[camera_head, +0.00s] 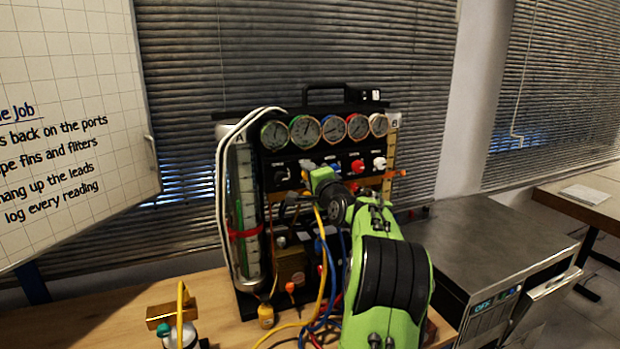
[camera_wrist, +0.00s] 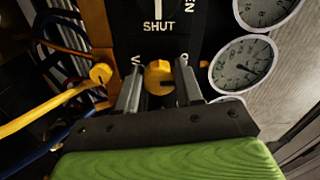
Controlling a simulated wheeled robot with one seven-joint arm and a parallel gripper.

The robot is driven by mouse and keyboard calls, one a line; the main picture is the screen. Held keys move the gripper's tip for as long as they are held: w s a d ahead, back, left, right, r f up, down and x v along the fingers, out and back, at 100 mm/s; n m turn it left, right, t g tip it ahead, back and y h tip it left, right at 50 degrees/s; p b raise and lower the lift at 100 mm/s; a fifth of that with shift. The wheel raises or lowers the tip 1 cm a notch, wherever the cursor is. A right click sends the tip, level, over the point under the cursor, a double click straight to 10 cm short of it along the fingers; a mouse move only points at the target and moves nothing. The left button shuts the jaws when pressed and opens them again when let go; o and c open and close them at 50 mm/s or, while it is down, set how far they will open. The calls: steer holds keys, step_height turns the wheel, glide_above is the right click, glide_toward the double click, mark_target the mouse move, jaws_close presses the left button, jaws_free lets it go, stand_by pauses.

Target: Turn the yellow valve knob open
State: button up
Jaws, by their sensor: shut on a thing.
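The yellow valve knob (camera_wrist: 158,74) is in the middle of the wrist view, on a black panel. My gripper (camera_wrist: 160,84) is shut on it, one grey finger on each side. A dark mark shows on the knob's lower part. White letters beside the knob are partly covered by the fingers. A "SHUT" label (camera_wrist: 159,27) belongs to another dial above it. In the head view my gripper (camera_head: 318,178) is against the gauge rig's front, below the gauges; it hides the yellow knob there.
The gauge rig carries a row of round gauges (camera_head: 306,132), a red knob (camera_head: 357,166) and a white knob (camera_head: 379,163). A yellow hose (camera_head: 325,262) and blue hoses hang in front. A grey-topped machine (camera_head: 490,245) stands right.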

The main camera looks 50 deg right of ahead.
steer(key=shift+f, duration=0.1)
steer(key=o, duration=1)
steer(key=shift+o, duration=0.2)
steer(key=b+v, duration=0.2)
steer(key=v, duration=1.3)
steer(key=shift+s+a, duration=0.2)
steer(key=shift+s, duration=0.15)
